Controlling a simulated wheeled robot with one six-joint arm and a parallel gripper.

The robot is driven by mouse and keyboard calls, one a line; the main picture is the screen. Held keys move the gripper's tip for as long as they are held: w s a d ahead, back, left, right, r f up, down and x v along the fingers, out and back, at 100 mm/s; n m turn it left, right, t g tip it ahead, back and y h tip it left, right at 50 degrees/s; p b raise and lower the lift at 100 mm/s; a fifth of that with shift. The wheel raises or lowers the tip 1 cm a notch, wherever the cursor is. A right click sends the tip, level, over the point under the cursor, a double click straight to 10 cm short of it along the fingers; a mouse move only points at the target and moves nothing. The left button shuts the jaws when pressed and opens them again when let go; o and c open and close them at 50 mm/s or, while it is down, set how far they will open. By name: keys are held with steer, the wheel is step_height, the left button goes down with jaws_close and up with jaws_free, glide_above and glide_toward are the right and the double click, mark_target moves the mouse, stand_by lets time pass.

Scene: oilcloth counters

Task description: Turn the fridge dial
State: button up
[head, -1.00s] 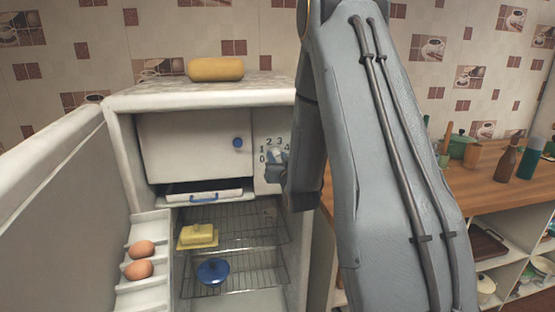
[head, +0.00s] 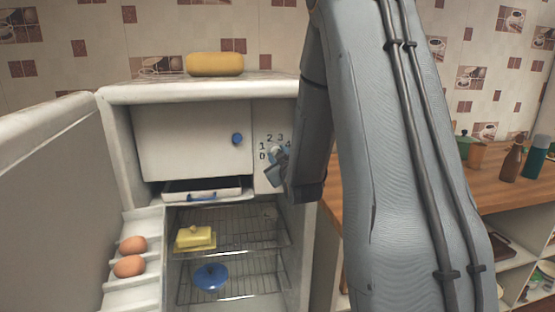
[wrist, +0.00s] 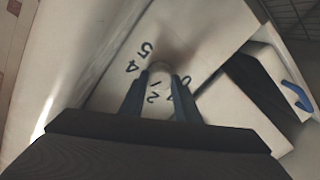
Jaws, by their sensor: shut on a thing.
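The fridge (head: 200,90) stands open, with its door (head: 55,190) swung out to the left. The dial (head: 275,151) is on the panel at the upper right inside the fridge, with numbers around it. My gripper (head: 279,156) is at the dial in the head view. In the wrist view my gripper (wrist: 159,82) is shut on the light-coloured dial (wrist: 160,67), one finger on each side. The numbers 1, 2, 4 and 5 show near it there. Where the dial's mark points is hidden or too small to tell.
A freezer compartment door (head: 190,140) with a blue knob is shut. Below are a drawer (head: 205,187), a yellow butter dish (head: 195,238) and a blue lid (head: 210,277) on racks. Eggs (head: 130,266) sit in the door. A wooden counter (head: 480,190) is at right.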

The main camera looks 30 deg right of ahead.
steer(key=shift+n, duration=0.5)
steer(key=o, duration=1)
steer(key=shift+o, duration=0.2)
steer(key=b+v, duration=0.2)
steer(key=v, duration=0.6)
steer(key=shift+w, duration=0.1)
